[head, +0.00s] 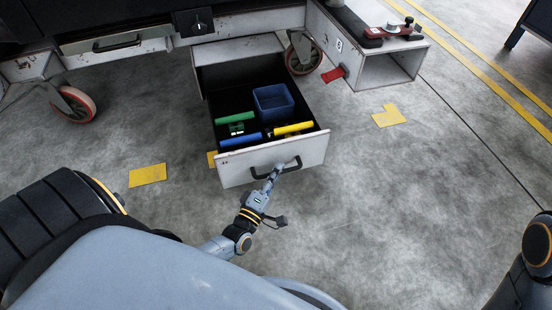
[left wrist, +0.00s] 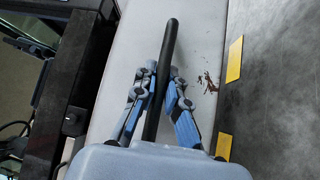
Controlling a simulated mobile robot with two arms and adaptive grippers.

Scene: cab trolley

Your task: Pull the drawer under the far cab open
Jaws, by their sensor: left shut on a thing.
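The drawer (head: 240,166) with a white front stands open under the cab, pulled out toward me. Its black bar handle (head: 290,164) is on the front face. Inside the drawer lie a blue bin (head: 273,102), a green bar (head: 235,118), a blue bar (head: 241,139) and a yellow bar (head: 293,128). My left gripper (head: 276,173) is at the handle. In the left wrist view its two fingers (left wrist: 160,95) close around the black handle (left wrist: 168,55) from both sides. The right gripper is out of view; only part of my right arm shows at the right edge.
Caster wheels (head: 304,52) and (head: 76,104) stand beside the drawer under the trolley. A second, closed drawer (head: 117,43) is at the upper left. A white open box section (head: 388,68) juts out at the right. The floor in front is clear, with yellow patches (head: 147,175).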

